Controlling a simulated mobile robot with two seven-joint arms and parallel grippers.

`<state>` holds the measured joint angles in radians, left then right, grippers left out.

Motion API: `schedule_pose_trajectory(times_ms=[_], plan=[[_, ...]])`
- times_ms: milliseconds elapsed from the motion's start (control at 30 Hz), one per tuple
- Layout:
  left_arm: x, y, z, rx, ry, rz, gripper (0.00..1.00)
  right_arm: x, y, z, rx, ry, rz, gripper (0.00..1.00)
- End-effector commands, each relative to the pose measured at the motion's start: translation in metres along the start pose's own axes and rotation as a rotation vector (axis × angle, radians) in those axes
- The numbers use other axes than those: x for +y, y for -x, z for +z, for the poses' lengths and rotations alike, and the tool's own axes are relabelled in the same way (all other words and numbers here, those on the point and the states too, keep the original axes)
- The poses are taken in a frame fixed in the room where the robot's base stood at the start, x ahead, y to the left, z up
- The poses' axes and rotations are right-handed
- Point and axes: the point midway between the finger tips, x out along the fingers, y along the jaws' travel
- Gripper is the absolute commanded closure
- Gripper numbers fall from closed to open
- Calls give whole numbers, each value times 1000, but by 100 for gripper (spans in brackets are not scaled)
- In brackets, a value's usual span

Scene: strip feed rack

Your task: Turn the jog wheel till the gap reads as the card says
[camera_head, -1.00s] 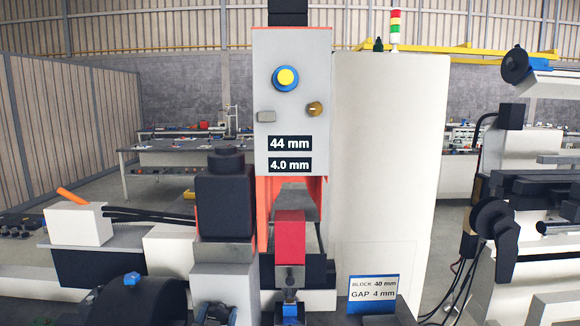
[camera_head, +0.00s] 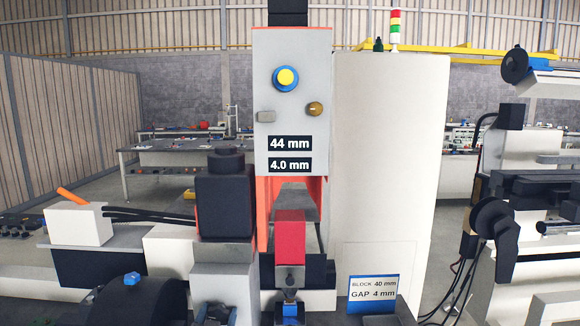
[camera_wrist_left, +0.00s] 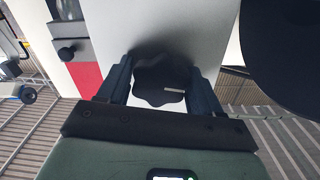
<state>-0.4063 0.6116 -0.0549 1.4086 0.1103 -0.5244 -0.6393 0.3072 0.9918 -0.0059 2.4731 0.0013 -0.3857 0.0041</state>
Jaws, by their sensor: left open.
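The jog wheel (camera_wrist_left: 161,80), black and lobed with a pale mark, shows in the left wrist view on a pale face. My left gripper (camera_wrist_left: 161,86) is open, with one blue-grey finger on each side of the wheel; I cannot tell whether they touch it. I cannot clearly make out the wheel or the gripper in the head view. The upper display (camera_head: 290,143) reads 44 mm and the lower display (camera_head: 290,165) reads 4.0 mm. The card (camera_head: 373,293) says BLOCK 40 mm, GAP 4 mm. A red block (camera_head: 290,238) stands upright below the displays.
The grey panel (camera_head: 290,45) carries a yellow button (camera_head: 286,77) and a brass knob (camera_head: 314,109). A tall white cabinet (camera_head: 390,160) stands to its right. A large black disc (camera_wrist_left: 285,45) lies close to the right of the gripper in the left wrist view.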

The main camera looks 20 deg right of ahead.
Motion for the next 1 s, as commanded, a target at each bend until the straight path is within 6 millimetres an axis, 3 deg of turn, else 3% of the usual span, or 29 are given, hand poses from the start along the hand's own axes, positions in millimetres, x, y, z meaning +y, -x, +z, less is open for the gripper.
schedule_pose_trajectory(times_ms=[367, 1000], plan=[[0, 1, 0, 0, 0, 0, 27, 0, -1, 0, 0, 0, 0, 100], [0, 51, 1, 0, 0, 0, 27, 11, -32, 0, -10, -3, 3, 100]])
